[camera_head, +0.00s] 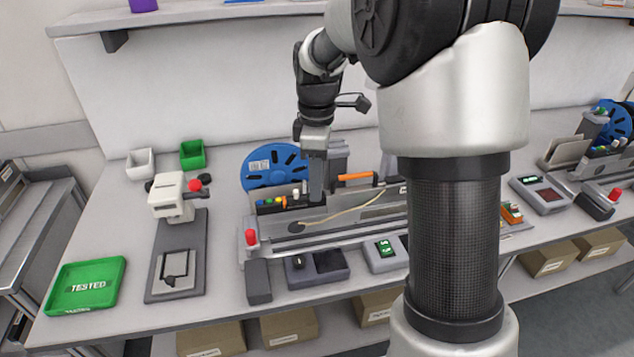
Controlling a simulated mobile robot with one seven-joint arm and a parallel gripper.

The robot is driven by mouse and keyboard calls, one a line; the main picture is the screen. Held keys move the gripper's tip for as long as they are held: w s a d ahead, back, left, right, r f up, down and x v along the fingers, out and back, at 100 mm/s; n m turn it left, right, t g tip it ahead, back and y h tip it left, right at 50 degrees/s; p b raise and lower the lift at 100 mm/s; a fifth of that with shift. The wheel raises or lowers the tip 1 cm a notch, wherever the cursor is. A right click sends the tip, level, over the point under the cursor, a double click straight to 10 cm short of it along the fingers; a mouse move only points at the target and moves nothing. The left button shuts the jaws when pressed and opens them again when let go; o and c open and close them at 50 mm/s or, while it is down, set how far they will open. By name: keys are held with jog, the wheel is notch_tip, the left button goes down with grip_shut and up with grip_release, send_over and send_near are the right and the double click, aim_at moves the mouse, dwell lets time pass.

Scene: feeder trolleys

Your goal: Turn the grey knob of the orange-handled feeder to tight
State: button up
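The feeder with the orange handle (355,177) sits on the workbench, in front of and right of a blue reel (262,168). My gripper (316,198) points down at the feeder, just right of that row and left of the orange handle. Its fingers look close together, but I cannot tell whether they are open or shut. I cannot make out the grey knob; my gripper may cover it.
A white press (172,198) with a red knob and a green TESTED tray (86,286) are at left. White (140,163) and green (192,155) bins stand behind. My arm hides the bench right of centre.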

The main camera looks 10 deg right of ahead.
jog(key=shift+f, duration=0.1)
grip_shut()
